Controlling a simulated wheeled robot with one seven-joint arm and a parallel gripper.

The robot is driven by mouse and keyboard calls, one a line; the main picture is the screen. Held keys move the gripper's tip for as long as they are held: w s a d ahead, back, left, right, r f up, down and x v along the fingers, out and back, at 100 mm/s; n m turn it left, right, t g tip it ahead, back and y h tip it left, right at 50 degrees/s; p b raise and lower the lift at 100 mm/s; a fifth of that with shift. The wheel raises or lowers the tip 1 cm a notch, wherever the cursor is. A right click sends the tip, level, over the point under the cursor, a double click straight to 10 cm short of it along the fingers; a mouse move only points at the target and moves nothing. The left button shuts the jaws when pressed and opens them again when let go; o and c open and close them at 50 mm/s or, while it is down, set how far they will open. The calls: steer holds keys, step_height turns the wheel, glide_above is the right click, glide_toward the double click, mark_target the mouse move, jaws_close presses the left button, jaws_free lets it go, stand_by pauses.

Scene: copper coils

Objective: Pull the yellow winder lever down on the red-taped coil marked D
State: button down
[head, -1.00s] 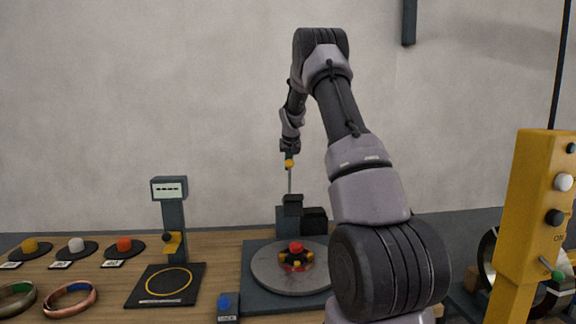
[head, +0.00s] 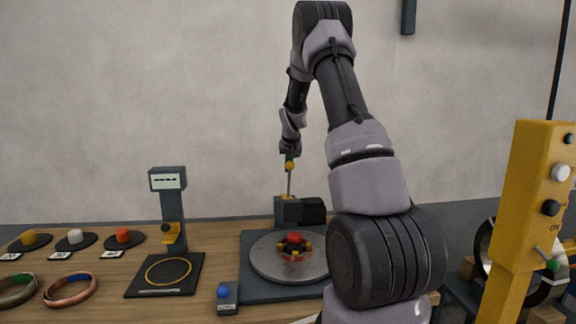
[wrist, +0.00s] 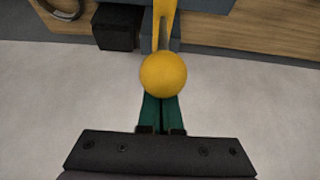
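A yellow ball knob (head: 289,166) tops a thin lever (head: 290,185) that rises from a dark winder block (head: 287,212) behind the turntable. The knob fills the middle of the wrist view (wrist: 163,74), with a forked yellow bar (wrist: 164,28) beyond it. My gripper (head: 289,156) is at the knob from above. Its green fingers (wrist: 163,112) are nearly together, and the knob hides their tips. I cannot tell whether they touch it. A red-capped hub (head: 294,238) with yellow pieces sits on the grey turntable (head: 265,258).
A stand with a small display (head: 167,182) is left of the turntable. Coils with green tape (head: 16,288) and blue tape (head: 70,289) lie at front left. A yellow control box (head: 530,200) hangs at right.

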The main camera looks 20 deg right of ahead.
mark_target(289, 173)
steer(key=shift+s+a+f, duration=0.15)
steer(key=shift+s+f, duration=0.45)
steer(key=shift+f, duration=0.1)
steer(key=shift+s+a+f, duration=0.15)
steer(key=shift+s+f, duration=0.4)
steer(key=shift+f, duration=0.1)
steer(key=shift+r, duration=0.1)
step_height(289, 173, up, 10)
steer(key=shift+f, duration=0.1)
